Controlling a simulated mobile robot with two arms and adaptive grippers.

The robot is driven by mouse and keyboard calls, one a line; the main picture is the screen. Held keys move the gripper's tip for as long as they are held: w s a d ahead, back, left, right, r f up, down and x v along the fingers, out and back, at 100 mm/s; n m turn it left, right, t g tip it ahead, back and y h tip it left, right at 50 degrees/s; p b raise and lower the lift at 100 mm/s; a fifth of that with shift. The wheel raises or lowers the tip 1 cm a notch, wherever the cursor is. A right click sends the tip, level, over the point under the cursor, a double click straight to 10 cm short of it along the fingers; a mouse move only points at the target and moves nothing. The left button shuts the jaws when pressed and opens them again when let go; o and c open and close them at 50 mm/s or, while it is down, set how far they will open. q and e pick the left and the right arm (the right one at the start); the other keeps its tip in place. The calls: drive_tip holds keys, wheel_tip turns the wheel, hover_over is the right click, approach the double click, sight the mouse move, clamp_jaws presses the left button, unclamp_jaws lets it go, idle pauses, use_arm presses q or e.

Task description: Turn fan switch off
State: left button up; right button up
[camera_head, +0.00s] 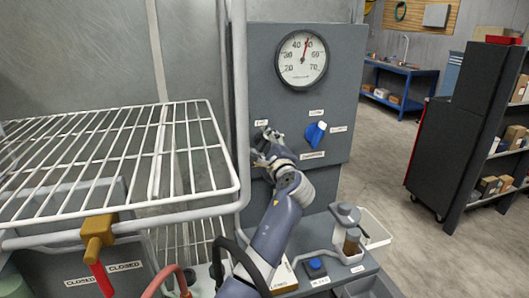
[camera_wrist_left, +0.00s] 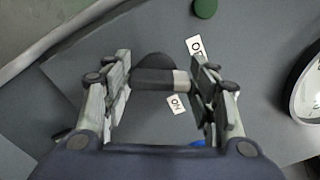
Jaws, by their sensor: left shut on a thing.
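The fan switch is a dark knob (camera_wrist_left: 158,79) with a pale tip, on the grey panel in the left wrist view. Its pale tip points right, between a partly hidden label starting with O (camera_wrist_left: 194,46) and an ON label (camera_wrist_left: 176,104). My left gripper (camera_wrist_left: 160,88) is shut on this knob, one finger at each end of it. In the head view my left gripper (camera_head: 265,143) is at the left part of the panel and hides most of the knob. My right gripper is not in view.
A blue-handled switch (camera_head: 315,133) is just right of my gripper, below a round gauge (camera_head: 301,60). A white wire rack (camera_head: 120,150) and its frame post stand close on the left. A shelf below holds a clear-lidded cup (camera_head: 346,225) and a blue button (camera_head: 315,264).

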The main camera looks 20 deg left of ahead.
use_arm(q)
drive_tip(key=n+b, duration=0.3)
drive_tip(key=n, duration=0.1)
drive_tip(key=shift+r+n+b, duration=0.15)
drive_tip(key=shift+n+b, duration=0.65)
drive_tip(key=shift+n, duration=0.1)
drive_tip(key=shift+r, duration=0.1)
drive_tip(key=o, duration=1)
drive_tip(key=shift+c, duration=0.2)
drive_tip(key=shift+o, duration=0.5)
drive_tip(key=shift+w+f, duration=0.2)
drive_tip(key=shift+f, duration=0.1)
drive_tip(key=shift+s, duration=0.2)
drive_tip(key=v, duration=0.7)
drive_tip(key=shift+d, duration=0.1)
